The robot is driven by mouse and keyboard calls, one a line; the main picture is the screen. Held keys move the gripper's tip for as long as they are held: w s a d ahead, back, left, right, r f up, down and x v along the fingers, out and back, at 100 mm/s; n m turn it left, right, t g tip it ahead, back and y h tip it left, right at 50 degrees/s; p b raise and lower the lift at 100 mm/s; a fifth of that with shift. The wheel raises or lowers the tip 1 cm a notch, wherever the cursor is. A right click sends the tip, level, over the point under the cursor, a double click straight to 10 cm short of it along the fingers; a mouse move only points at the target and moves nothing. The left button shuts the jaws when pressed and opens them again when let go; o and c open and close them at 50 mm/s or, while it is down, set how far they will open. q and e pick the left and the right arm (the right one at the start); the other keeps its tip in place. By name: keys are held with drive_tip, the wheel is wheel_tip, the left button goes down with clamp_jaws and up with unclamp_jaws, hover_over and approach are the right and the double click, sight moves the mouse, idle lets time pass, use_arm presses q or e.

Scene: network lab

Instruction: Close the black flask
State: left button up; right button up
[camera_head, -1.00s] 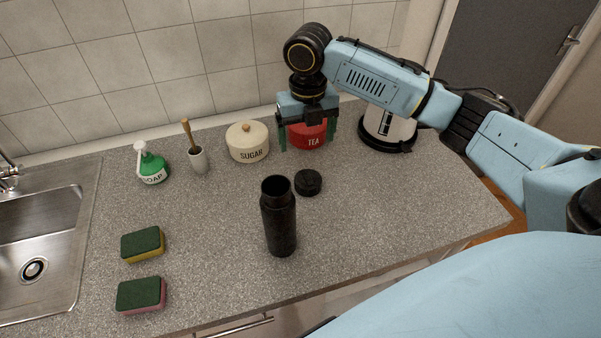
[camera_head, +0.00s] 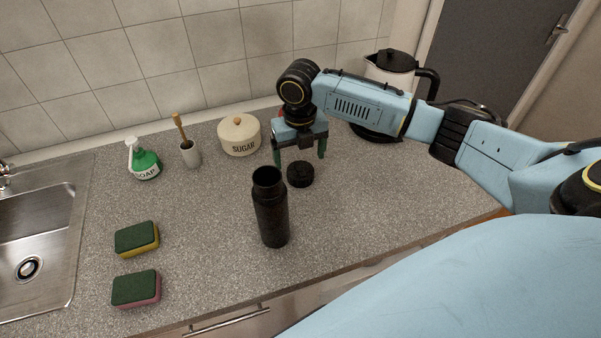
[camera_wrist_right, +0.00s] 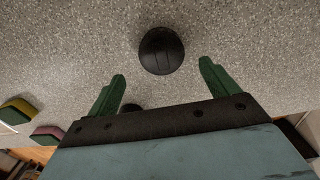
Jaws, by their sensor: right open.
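The black flask (camera_head: 271,212) stands upright and uncapped on the counter in the head view, its dark mouth facing up. Its black lid (camera_head: 300,174) lies on the counter just behind and right of it. My right gripper (camera_head: 299,161) is open and empty, above and slightly behind the lid, with its green fingers pointing down. In the right wrist view the round lid (camera_wrist_right: 161,51) shows ahead of the fingertips (camera_wrist_right: 161,68), between their lines and apart from both. A dark piece, perhaps the flask, is partly hidden behind the gripper there. My left gripper is not in view.
A sugar pot (camera_head: 239,136), a brush in a holder (camera_head: 188,150) and a green soap bottle (camera_head: 144,163) stand along the wall. A kettle (camera_head: 390,75) stands behind my right arm. Two sponges (camera_head: 137,239) lie near the sink (camera_head: 40,230).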

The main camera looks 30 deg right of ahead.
sight(301, 170)
drive_tip(key=shift+w+d+f, duration=0.1)
drive_tip(key=shift+d+f, duration=0.05)
drive_tip(key=shift+f, duration=1.15)
drive_tip(key=shift+w+d+f, duration=0.1)
drive_tip(key=shift+f, duration=1.2)
drive_tip(key=c, duration=1)
drive_tip(key=shift+c, duration=0.2)
drive_tip(key=shift+r, duration=0.1)
wheel_tip(301, 170, up, 10)
